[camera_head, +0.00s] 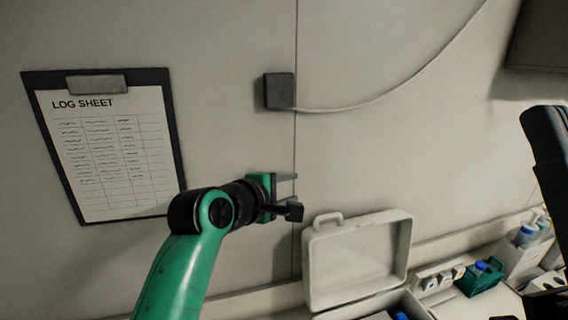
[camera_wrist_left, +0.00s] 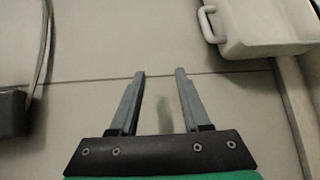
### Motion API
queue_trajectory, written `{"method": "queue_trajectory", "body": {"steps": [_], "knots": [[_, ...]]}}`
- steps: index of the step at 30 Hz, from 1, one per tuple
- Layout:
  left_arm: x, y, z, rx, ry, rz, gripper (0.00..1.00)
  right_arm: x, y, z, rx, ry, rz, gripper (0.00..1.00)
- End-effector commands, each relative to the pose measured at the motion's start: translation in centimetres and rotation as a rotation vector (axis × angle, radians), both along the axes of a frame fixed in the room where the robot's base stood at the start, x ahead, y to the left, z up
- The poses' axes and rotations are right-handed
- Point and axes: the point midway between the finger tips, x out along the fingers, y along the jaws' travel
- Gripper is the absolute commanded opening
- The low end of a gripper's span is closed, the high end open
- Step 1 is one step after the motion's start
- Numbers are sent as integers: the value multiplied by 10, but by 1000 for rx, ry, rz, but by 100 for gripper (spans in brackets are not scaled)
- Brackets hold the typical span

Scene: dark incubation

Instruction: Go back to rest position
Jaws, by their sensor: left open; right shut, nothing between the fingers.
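My left gripper (camera_head: 292,188) is raised in front of the wall panel, at the end of my green arm in the head view. In the left wrist view its two grey fingers (camera_wrist_left: 160,73) are apart with nothing between them. They point toward the pale panel and touch no object that I can see. My right gripper is not in view.
A log sheet clipboard (camera_head: 110,145) hangs on the wall left of my gripper. A dark wall box (camera_head: 279,91) with a cable is above it. An open white case (camera_head: 357,262) stands below right. A green rack (camera_head: 481,278) and bottles sit farther right.

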Motion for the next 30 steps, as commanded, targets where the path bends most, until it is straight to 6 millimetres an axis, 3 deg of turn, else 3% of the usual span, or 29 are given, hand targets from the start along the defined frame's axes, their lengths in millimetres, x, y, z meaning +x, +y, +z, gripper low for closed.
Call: {"method": "queue_trajectory", "body": {"steps": [4, 8, 11, 15, 18, 22, 25, 30], "knots": [[-2, 45, 58, 260, -409, 27, 47, 0, 0, 0, 0, 0, 0, 0], [-33, 86, 108, 526, -740, 112, 47, 0, 0, 0, 0, 0, 0, 0], [-74, 119, 142, 747, -964, 217, 47, 0, 0, 0, 0, 0, 0, 0], [-155, 162, 179, 1070, -1214, 420, 47, 0, 0, 0, 0, 0, 0, 0], [-214, 185, 194, 1270, -1325, 572, 47, 0, 0, 0, 0, 0, 0, 0], [-268, 202, 201, 1438, -1387, 714, 47, 0, 0, 0, 0, 0, 0, 0], [-286, 207, 203, 1491, -1404, 761, 47, 0, 0, 0, 0, 0, 0, 0], [-288, 207, 204, 1498, -1405, 767, 47, 0, 0, 0, 0, 0, 0, 0]]}}
